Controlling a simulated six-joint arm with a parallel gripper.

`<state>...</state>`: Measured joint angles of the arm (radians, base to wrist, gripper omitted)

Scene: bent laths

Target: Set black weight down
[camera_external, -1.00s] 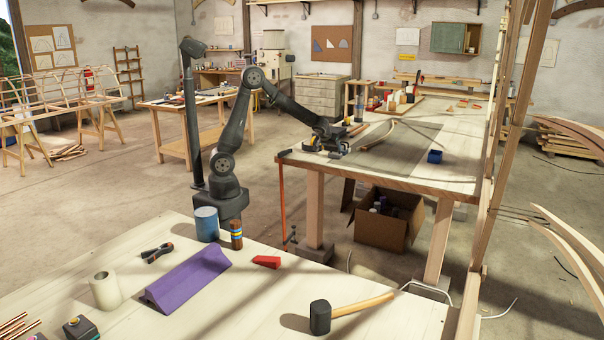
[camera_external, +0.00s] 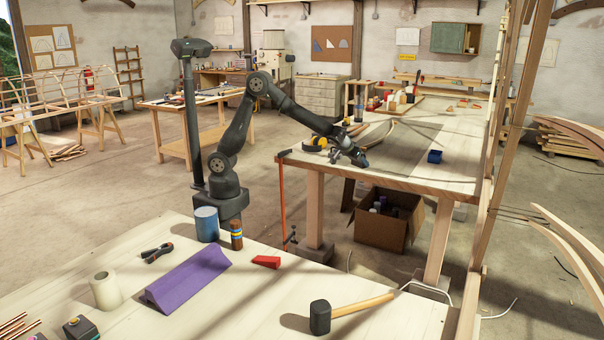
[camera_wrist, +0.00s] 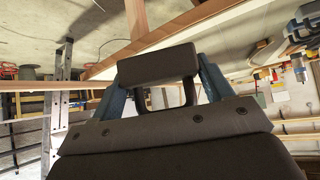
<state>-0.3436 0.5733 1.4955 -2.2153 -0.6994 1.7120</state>
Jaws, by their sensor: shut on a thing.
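In the wrist view, the black weight (camera_wrist: 158,63) is a dark block with a loop-like handle. It sits between the two blue fingers of my gripper (camera_wrist: 160,84), which are shut on it. In the external view, my gripper (camera_external: 358,158) is at the near part of the far workbench (camera_external: 460,178), low over its top. The weight is too small and dark there to tell apart from my gripper, and I cannot tell whether it touches the bench.
A yellow and black round item (camera_external: 315,143) lies left of my gripper on the bench. A thin bent lath (camera_external: 385,132) lies behind. A cardboard box (camera_external: 385,222) is under the bench.

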